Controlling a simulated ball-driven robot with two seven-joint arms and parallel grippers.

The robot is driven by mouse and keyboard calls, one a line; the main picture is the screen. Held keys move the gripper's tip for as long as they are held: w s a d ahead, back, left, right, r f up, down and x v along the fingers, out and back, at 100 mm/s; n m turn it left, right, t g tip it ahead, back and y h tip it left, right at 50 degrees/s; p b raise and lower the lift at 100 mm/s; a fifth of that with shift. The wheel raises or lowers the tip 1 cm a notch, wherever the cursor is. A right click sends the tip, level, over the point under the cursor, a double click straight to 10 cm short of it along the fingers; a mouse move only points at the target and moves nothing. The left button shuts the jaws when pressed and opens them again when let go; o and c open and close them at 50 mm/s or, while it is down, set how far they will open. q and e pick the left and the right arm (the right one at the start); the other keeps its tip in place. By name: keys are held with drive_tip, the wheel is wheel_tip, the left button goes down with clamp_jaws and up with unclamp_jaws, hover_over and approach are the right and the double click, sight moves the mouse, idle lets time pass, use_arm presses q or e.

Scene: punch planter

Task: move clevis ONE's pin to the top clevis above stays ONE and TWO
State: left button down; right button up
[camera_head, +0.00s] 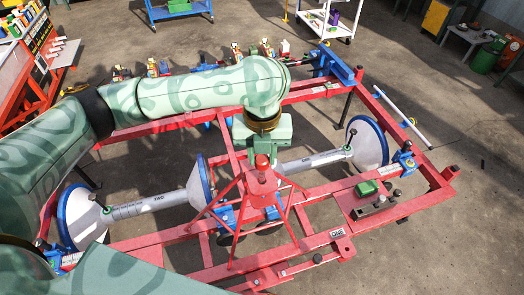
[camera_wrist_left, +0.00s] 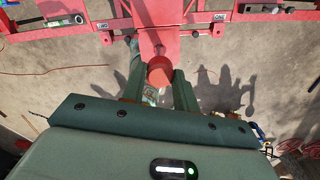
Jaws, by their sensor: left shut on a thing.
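My left gripper (camera_head: 262,152) is over the middle of the red frame, pointing down at the top of a red tripod stand (camera_head: 262,188). In the left wrist view, the gripper (camera_wrist_left: 160,88) has its two fingers on either side of a round red knob (camera_wrist_left: 160,70), shut on it. Whether this knob is the head of a pin cannot be told. The clevises cannot be made out clearly. My right gripper is not in view.
The red frame (camera_head: 205,238) spans the floor, with blue-rimmed cones (camera_head: 368,145) at the stays' ends. A green block (camera_head: 367,188) sits on its right side. A white cart (camera_head: 328,25) stands at the back.

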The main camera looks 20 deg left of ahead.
sight(262, 171)
use_arm(q)
drive_tip(key=shift+f+b, duration=1.15)
drive_tip(key=shift+f, duration=2)
drive_tip(key=c, duration=1)
unclamp_jaws()
